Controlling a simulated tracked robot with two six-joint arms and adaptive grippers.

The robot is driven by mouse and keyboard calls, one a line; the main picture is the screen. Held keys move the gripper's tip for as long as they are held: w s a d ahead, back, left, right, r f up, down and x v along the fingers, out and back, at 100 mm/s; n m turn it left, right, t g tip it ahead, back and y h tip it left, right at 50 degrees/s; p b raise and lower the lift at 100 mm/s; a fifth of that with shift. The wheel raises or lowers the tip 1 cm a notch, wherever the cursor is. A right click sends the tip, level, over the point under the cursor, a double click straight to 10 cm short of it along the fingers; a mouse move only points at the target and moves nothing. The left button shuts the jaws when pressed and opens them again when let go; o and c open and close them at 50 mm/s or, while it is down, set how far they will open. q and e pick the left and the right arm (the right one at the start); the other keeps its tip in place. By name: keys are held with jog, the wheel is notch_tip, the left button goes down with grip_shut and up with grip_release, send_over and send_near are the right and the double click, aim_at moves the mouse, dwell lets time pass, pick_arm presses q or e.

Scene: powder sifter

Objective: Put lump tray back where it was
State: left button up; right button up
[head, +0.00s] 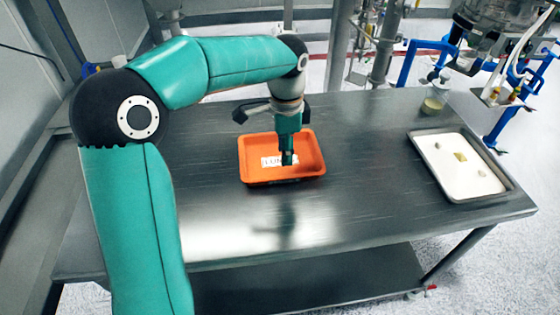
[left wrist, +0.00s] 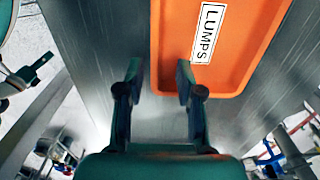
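The orange lump tray (head: 312,150) lies flat on the middle of the metal table and looks empty. A white label reading "LUMPS" (head: 272,161) is on its floor, partly hidden by my gripper. My left gripper (head: 288,158) points down over the tray. In the left wrist view the left gripper (left wrist: 158,75) is open, with one finger outside the tray's edge and the other over the tray (left wrist: 228,70). Nothing is between the fingers except possibly the tray's rim; I cannot tell whether they touch it. My right gripper is not in view.
A grey tray (head: 498,183) of white powder with a few yellowish lumps is at the table's right. A clear jar (head: 433,104) stands behind it. Sifter equipment with blue pipes (head: 408,62) is beyond the table's back edge. The table around the orange tray is clear.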

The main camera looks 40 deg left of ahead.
pick_arm(q)
notch_tip(320, 180, down, 9)
jog(key=shift+f, duration=0.1)
grip_shut()
dwell(0.5)
